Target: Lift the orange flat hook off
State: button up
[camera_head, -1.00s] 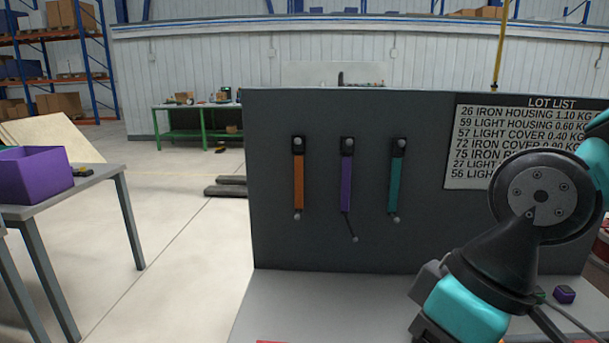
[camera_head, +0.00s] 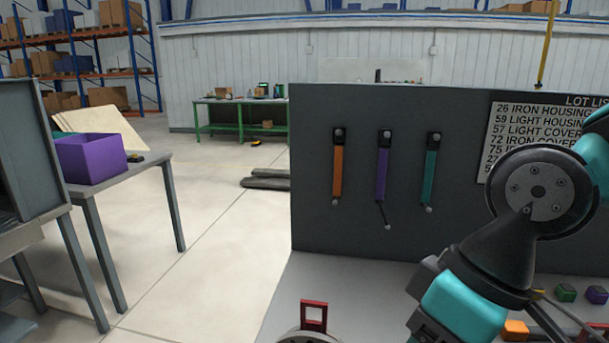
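The orange flat hook (camera_head: 337,172) hangs on the upright dark grey panel (camera_head: 420,105), the leftmost of three strips. It is a straight orange strip with a black mount at its top and a small round grey tip at its lower end. A purple strip (camera_head: 382,175) and a teal strip (camera_head: 431,177) hang to its right, also from black mounts. The purple one has a thin slanted rod at its bottom. My arm stands at the right, well apart from the orange hook. My gripper is not in view, so its state is hidden.
A grey bench (camera_head: 340,275) extends below the panel, with a red-handled object (camera_head: 313,315) at its front. Small orange (camera_head: 515,330), green (camera_head: 565,292) and purple (camera_head: 597,295) blocks lie at right. A purple bin (camera_head: 92,158) stands on a left table.

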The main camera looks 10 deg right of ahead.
aim_at(337, 148)
jog(key=u, duration=0.85)
jog(key=k, duration=1.15)
jog(key=u, duration=0.95)
jog(key=i, duration=1.45)
jog(key=z, duration=1.05)
jog(key=i, duration=0.65)
jog(key=z, duration=0.5)
